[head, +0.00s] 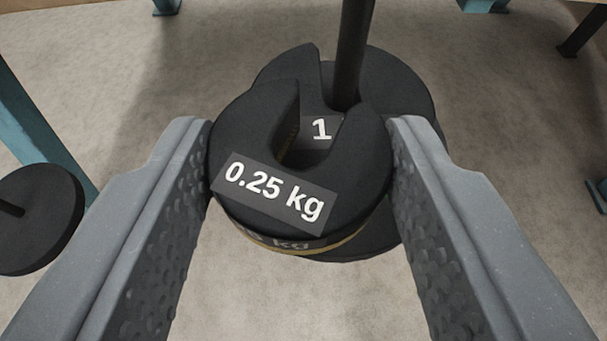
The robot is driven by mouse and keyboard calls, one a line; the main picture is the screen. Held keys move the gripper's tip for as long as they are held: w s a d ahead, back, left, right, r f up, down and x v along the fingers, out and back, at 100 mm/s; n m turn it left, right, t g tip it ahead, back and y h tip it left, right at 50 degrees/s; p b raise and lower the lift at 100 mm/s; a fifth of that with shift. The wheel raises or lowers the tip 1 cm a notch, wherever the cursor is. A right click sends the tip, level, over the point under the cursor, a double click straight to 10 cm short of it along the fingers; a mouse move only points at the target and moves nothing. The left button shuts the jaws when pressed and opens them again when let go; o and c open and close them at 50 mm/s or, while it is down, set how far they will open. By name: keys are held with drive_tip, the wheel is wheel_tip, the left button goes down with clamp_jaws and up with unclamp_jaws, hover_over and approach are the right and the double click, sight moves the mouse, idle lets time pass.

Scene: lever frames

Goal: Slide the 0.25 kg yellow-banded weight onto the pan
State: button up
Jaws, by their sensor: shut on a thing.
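The slot opens away from me, toward a dark upright rod (353,50). The rod stands beyond the weight, near the slot's mouth. Behind and below is a larger dark round stack or pan (402,85), with a "1" label seen through the slot. Whether the held weight touches it is hidden.
A dark disc with a short peg (45,215) is at the left, beside a teal frame post (35,135). More teal feet stand at the top edge and a teal part at the right. The pale floor is clear around the stack.

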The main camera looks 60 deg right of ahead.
sight(363, 109)
drive_tip(key=shift+d, duration=0.3)
drive_tip(key=shift+w+d+p, duration=0.25)
drive_tip(key=shift+d+p, duration=0.3)
drive_tip(key=shift+d, duration=0.45)
drive_tip(key=shift+w+d+p, duration=0.25)
drive_tip(key=shift+d+p, duration=0.3)
drive_tip(key=shift+d, duration=0.45)
idle(0.8)
drive_tip(key=shift+f, duration=0.35)
idle(0.6)
drive_tip(key=o, duration=1)
drive_tip(key=shift+o, duration=0.2)
drive_tip(key=shift+p+v, duration=0.55)
drive_tip(key=shift+v, duration=2.95)
drive_tip(key=shift+w, duration=0.1)
